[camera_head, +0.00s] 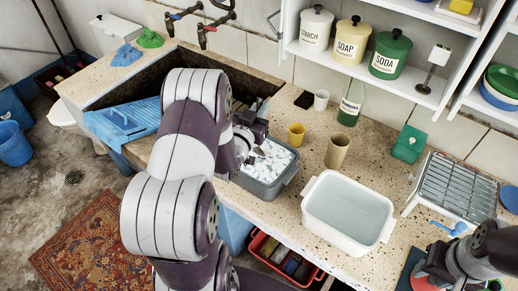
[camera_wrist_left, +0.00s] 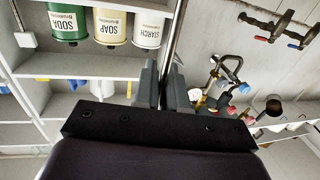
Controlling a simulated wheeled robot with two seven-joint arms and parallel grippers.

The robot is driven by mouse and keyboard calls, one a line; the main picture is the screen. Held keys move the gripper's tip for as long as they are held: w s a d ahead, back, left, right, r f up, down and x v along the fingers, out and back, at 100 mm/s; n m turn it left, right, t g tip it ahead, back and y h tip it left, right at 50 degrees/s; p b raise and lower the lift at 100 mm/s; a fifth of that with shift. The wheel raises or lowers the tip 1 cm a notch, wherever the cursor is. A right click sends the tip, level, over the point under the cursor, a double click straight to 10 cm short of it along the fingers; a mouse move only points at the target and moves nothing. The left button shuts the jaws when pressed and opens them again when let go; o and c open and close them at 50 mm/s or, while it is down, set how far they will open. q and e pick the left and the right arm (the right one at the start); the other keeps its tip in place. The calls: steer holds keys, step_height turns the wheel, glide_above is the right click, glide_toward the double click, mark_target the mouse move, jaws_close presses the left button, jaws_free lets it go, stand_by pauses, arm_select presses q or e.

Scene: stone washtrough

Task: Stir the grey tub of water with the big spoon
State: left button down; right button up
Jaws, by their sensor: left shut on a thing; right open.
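The grey tub (camera_head: 265,188) stands on the speckled counter, with pale, white-flecked water in it. My left gripper (camera_head: 252,143) is at the tub's back left side, partly hidden by my own arm. In the left wrist view my left gripper (camera_wrist_left: 164,92) is shut on a thin metal rod, which looks like the handle of the big spoon (camera_wrist_left: 174,35). The spoon's bowl is hidden, so I cannot tell how deep it sits. My right gripper (camera_head: 447,268) is low at the right edge of the head view, open and away from the tub.
A white basin of water (camera_head: 312,223) stands right of the tub. A yellow cup (camera_head: 296,134), a tan cup (camera_head: 337,151) and a green bottle (camera_head: 350,103) stand behind. The stone trough (camera_head: 118,90) lies left, a metal rack (camera_head: 452,188) right. Shelves hang above.

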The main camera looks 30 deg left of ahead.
arm_select(q)
step_height(320, 180, up, 8)
steer(key=p, duration=0.5)
steer(key=shift+f, duration=0.2)
